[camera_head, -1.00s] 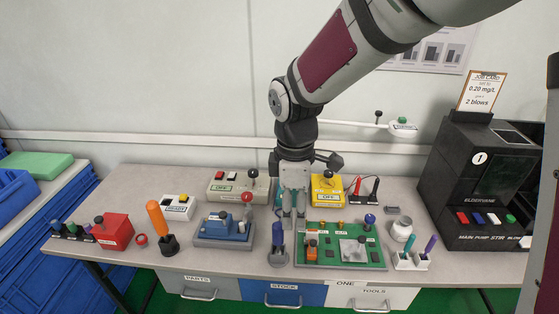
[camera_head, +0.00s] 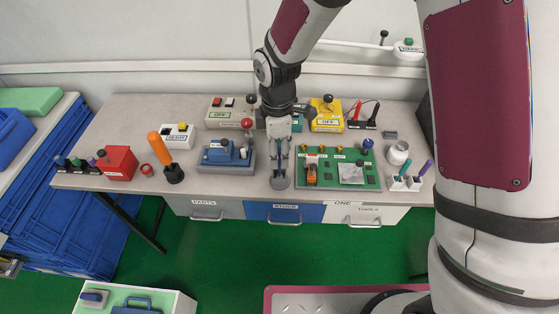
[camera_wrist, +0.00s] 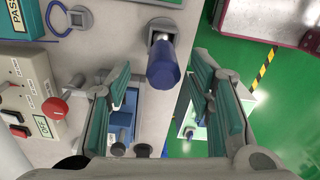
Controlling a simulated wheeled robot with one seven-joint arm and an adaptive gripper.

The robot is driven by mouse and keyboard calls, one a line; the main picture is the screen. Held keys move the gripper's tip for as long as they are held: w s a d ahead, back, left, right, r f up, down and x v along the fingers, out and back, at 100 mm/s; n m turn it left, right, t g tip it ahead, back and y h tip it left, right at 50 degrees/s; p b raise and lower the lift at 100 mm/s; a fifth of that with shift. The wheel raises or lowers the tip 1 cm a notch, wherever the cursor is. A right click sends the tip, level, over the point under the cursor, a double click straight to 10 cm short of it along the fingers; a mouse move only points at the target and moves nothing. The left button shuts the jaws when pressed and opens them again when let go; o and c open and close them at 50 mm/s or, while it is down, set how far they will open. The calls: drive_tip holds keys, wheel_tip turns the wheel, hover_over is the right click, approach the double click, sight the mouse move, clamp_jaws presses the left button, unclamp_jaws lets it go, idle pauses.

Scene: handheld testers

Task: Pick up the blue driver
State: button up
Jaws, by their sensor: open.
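The blue driver (camera_wrist: 163,68) stands handle-up in a small grey holder (camera_head: 280,184) near the front edge of the bench. In the wrist view its dark blue handle lies between the two fingers, with gaps on both sides. My gripper (camera_wrist: 162,75) is open and empty, with teal pads. In the head view my gripper (camera_head: 281,160) hangs over the holder and hides most of the driver. I cannot tell how deep the handle sits between the fingers.
A blue fixture (camera_head: 225,167) stands left of the holder, and a green circuit board (camera_head: 330,182) is close on its right. An orange-handled tool (camera_head: 159,148) stands farther left. A yellow box (camera_head: 327,121) is behind. Green floor lies before the bench.

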sight(279, 162)
drive_tip(key=f, duration=0.5)
drive_tip(key=shift+s+d, duration=0.1)
drive_tip(key=shift+d, duration=0.1)
drive_tip(key=shift+r, duration=0.1)
clamp_jaws()
